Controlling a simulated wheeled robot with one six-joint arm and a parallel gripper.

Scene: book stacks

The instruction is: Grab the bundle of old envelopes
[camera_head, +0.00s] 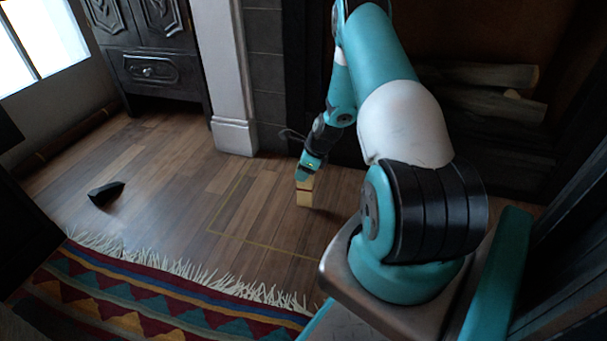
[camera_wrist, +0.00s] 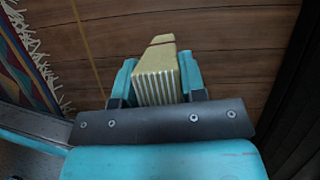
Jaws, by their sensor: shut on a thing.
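The bundle of old envelopes (camera_head: 304,192) is a pale yellow stack with a dark reddish band. In the head view it hangs below my gripper (camera_head: 305,176), close above the wooden floor or touching it; I cannot tell which. In the wrist view the bundle (camera_wrist: 158,72) stands between the two teal fingers of my gripper (camera_wrist: 158,80), with its layered edges towards the camera. The fingers are shut on its sides.
A fringed, patterned rug (camera_head: 150,290) lies at the front left. A small black object (camera_head: 106,193) lies on the floor to the left. A dark carved cabinet (camera_head: 150,65) and a white pillar (camera_head: 228,80) stand behind. Logs (camera_head: 480,76) lie at the right. Floor between is clear.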

